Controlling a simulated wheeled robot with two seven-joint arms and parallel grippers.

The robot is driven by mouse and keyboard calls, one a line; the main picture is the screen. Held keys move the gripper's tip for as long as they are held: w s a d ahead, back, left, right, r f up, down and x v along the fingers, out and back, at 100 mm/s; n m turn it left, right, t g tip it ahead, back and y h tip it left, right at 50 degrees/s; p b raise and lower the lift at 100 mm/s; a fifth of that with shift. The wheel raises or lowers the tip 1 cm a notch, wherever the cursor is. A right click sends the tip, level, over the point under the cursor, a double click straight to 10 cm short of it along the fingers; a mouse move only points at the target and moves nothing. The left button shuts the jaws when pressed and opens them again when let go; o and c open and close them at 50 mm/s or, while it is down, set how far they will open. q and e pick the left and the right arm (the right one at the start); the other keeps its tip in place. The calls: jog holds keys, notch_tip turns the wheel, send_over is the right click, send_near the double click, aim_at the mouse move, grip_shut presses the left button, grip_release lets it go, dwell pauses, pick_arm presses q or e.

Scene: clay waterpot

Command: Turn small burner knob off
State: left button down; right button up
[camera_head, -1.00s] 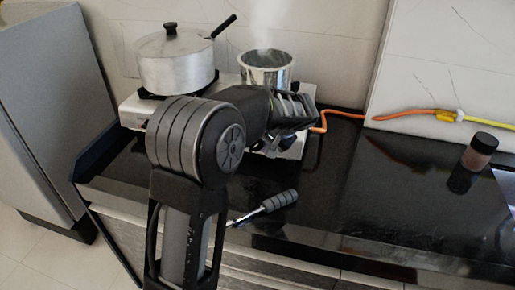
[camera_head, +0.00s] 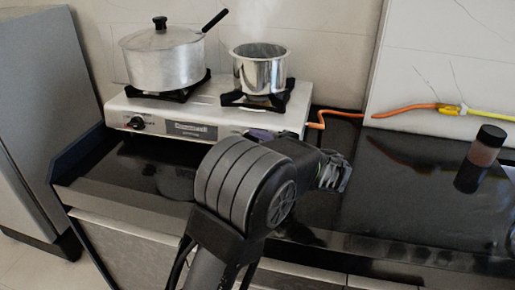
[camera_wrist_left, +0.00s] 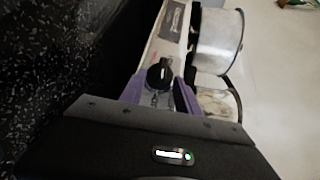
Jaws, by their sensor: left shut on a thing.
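The small burner knob (camera_wrist_left: 159,74) is black with a pale mark, on the front panel of the white gas stove (camera_head: 135,106). The purple fingers of my left gripper (camera_wrist_left: 158,88) stand on both sides of it in the left wrist view, shut on it. In the head view, my left gripper (camera_head: 262,134) is at the right part of the stove front, and my arm hides most of it and the knob. The small steel pot (camera_head: 258,72) stands on the right burner with steam above it. My right gripper is not in view.
A lidded pot (camera_head: 164,58) with a black handle stands on the left burner, above the left knob (camera_head: 137,123). An orange hose (camera_head: 400,108) runs along the wall at the right. A dark jar (camera_head: 486,147) stands on the black counter (camera_head: 400,190), which is largely clear.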

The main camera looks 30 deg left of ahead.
pick_arm(q)
jog(key=shift+a+m+y, duration=0.15)
jog(key=shift+m+y, duration=0.15)
jog(key=shift+y, duration=0.1)
jog(key=c, duration=0.9)
grip_release()
jog(key=shift+f+t, duration=0.1)
jog(key=shift+t, duration=0.2)
jog(key=v, duration=0.7)
jog(key=shift+s+d, duration=0.2)
jog(key=shift+d, duration=0.2)
